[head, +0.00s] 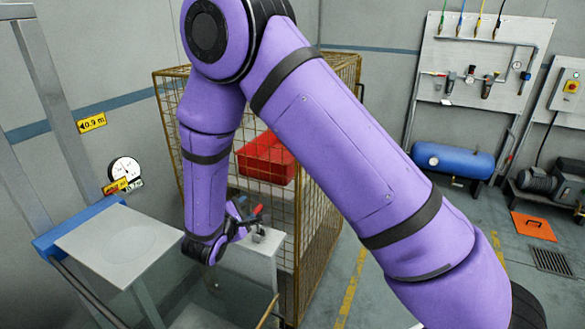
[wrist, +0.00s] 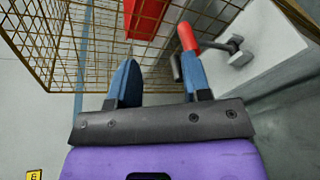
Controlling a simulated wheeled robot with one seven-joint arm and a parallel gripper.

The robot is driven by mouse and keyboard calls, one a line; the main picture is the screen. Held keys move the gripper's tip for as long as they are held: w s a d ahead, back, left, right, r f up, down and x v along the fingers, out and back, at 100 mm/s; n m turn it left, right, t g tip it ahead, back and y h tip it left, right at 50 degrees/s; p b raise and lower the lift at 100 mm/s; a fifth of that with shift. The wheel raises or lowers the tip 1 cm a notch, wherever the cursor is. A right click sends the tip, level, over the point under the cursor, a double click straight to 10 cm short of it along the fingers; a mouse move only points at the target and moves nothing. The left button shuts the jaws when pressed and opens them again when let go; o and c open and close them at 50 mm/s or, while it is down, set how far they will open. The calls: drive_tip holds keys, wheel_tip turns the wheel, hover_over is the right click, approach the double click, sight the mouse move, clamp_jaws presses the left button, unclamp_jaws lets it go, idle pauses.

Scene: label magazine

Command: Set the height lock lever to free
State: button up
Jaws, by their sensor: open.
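The lever shows as a red handle (wrist: 187,37) at the upper middle right in the wrist view, beside a dark metal bolt (wrist: 238,55) on a pale grey block (wrist: 265,75). In the head view the red handle (head: 257,210) is small, at the top of the pale cabinet (head: 250,262). My gripper (wrist: 158,60) is open, with nothing seen between its blue fingers. Its right finger overlaps the lower end of the handle in the wrist view; I cannot tell whether they touch. In the head view my gripper (head: 243,212) is right beside the handle and partly hides it.
A wire cage (head: 330,190) with a red bin (head: 264,160) inside stands close behind the lever. A grey platform (head: 118,240) on a blue-edged frame stands at left, near a round gauge (head: 125,168). Open floor lies right of the cage.

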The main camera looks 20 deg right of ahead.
drive_tip(key=s+d+r+m+g+h, duration=0.1)
drive_tip(key=s+d+r+m+g, duration=0.1)
drive_tip(key=d+r, duration=0.4)
drive_tip(key=s+d+r+m+g, duration=0.3)
drive_tip(key=d+r+m+g, duration=0.1)
drive_tip(key=d+r, duration=0.2)
drive_tip(key=shift+s+r+m+h, duration=0.3)
drive_tip(key=shift+s+r+h, duration=0.1)
drive_tip(key=shift+r, duration=0.2)
drive_tip(key=shift+a, duration=0.1)
drive_tip(key=shift+c, duration=0.3)
